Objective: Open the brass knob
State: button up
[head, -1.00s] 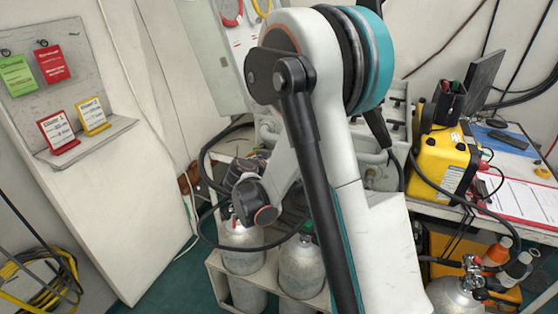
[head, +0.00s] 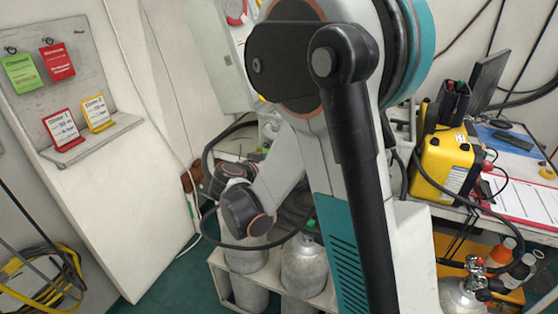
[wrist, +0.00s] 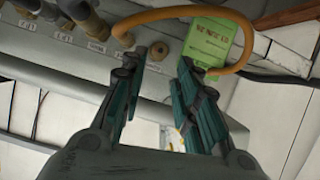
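In the wrist view a small round brass-coloured fitting (wrist: 158,51) sits on the grey panel (wrist: 60,68), seen between my fingertips and beyond them. I cannot tell whether it is the brass knob or a port. More brownish fittings (wrist: 80,14) stand in a row to its upper left, with small white labels below them. My gripper (wrist: 158,64) is open, with nothing between its fingers. No contact with the fitting shows. In the head view my arm hides the gripper and most of the panel.
An orange hose (wrist: 180,12) arches over the fitting, past a green tag (wrist: 209,42) close to my right finger. In the head view, gas cylinders (head: 303,265) stand in a rack below my arm. A yellow case (head: 445,165) sits on the desk at right.

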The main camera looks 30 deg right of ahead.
jog(key=shift+v, duration=2.4)
